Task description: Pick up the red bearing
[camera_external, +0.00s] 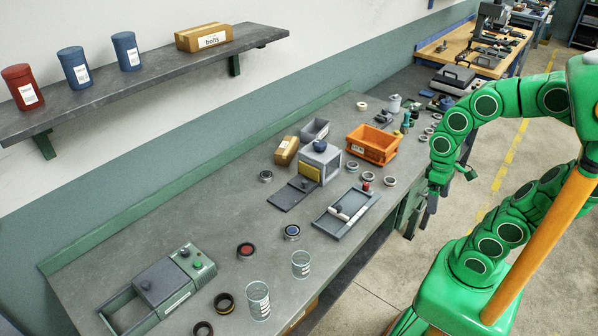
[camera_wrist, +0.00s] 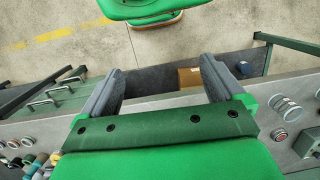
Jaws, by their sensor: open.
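My gripper (camera_external: 447,184) is at the right, by the bench's front edge and well away from the red bearing. In the wrist view its two grey fingers (camera_wrist: 163,68) are spread apart, with nothing between them.
Two clear beakers (camera_external: 258,300) (camera_external: 301,264) stand near the red bearing at the front edge. A green-grey machine (camera_external: 165,282) is to its left. A grey tray (camera_external: 330,224), a grey box-shaped device (camera_external: 321,160) and an orange bin (camera_external: 362,147) stand toward my gripper.

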